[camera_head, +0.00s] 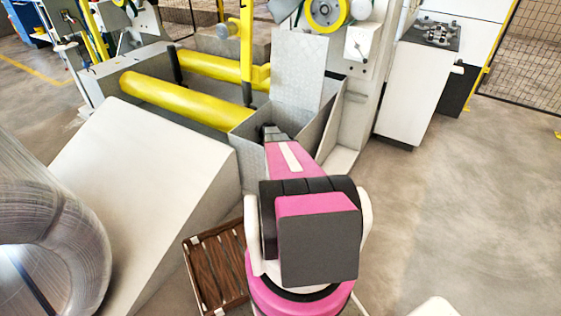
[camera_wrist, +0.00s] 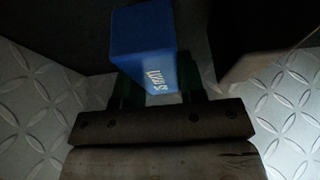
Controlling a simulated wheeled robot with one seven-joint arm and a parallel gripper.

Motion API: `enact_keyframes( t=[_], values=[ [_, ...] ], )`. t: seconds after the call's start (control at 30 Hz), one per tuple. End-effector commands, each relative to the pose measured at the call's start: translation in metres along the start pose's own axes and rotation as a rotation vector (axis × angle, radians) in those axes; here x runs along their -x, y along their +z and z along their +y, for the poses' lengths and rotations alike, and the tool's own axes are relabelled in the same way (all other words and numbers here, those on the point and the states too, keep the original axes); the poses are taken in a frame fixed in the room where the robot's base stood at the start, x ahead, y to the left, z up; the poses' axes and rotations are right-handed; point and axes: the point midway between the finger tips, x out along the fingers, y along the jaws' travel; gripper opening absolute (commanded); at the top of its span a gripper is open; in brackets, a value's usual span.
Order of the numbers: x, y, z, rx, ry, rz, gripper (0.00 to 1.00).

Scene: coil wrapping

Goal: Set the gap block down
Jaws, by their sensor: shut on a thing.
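The gap block, a blue block (camera_wrist: 143,38) with white lettering, shows at the top middle of the wrist view. I take it to be the gap block. My gripper (camera_wrist: 160,88) is shut on it, with a dark green finger at each side. In the head view my gripper (camera_head: 270,133) reaches down into a grey metal box with diamond-plate walls (camera_head: 300,70). The block cannot be made out in the head view. Whether its underside touches anything is hidden.
Diamond-plate walls (camera_wrist: 30,100) rise close on both sides in the wrist view. A brownish surface (camera_wrist: 265,45) lies right of the block. Yellow rollers (camera_head: 170,100) stand left of the box, a slatted wooden crate (camera_head: 215,262) below. Floor at right is clear.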

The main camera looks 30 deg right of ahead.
Motion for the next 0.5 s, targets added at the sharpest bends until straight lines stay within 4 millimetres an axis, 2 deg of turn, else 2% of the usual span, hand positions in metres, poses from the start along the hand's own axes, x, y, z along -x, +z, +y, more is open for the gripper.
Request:
enact_keyframes(
  t=[0.1,0.2,0.5],
  values=[
    [-0.016,0.008,-0.001,0.001,0.001,0.001,0.07],
    [-0.024,0.011,-0.001,0.001,0.000,0.001,0.07],
    [-0.026,0.011,0.000,0.001,0.000,0.000,0.07]
  ],
)
